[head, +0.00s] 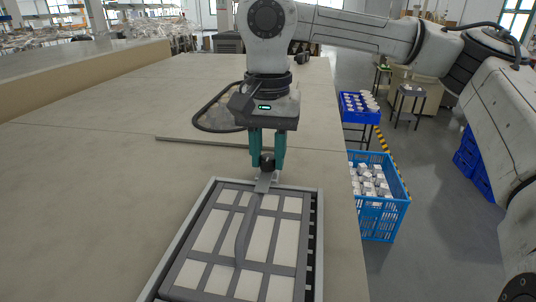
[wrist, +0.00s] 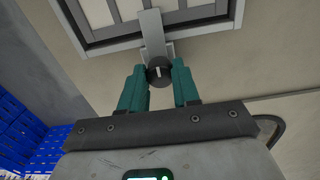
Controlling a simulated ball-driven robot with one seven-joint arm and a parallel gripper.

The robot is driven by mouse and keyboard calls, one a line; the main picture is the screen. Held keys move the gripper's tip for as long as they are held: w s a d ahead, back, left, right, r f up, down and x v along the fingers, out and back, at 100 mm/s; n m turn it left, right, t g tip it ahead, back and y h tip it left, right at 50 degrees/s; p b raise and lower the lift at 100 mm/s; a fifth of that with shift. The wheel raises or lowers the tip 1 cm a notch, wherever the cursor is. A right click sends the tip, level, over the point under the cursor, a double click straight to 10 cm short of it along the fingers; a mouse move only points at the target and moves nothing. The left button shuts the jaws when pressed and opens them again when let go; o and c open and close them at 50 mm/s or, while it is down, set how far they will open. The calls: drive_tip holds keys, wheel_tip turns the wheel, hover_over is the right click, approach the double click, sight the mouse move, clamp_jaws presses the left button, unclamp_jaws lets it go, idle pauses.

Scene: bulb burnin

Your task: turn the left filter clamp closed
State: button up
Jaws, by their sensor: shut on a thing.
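My gripper (head: 268,165) with teal fingers points down at the far edge of the framed filter (head: 259,238). It is shut on the round dark clamp knob (wrist: 158,72), which carries a pale line mark and also shows between the fingertips in the head view (head: 267,158). From the knob a flat grey clamp bar (wrist: 152,28) reaches over the filter's frame; its end also shows in the head view (head: 264,181). The bar lies across the frame edge. The fingers hide the knob's sides. No second clamp is in view.
The filter's metal frame (head: 313,245) lies on a wide beige table (head: 95,200). A dark cable (head: 205,120) loops behind my gripper. Blue crates of white parts (head: 400,212) stand on the right beyond the table edge. The table's left side is clear.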

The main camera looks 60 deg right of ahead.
sight(268, 157)
idle(0.3)
drive_tip(key=shift+r, duration=0.1)
drive_tip(key=o, duration=1.1)
drive_tip(key=shift+c, duration=0.2)
wheel_tip(268, 157, up, 11)
drive_tip(key=b, duration=0.1)
drive_tip(key=shift+f, duration=0.2)
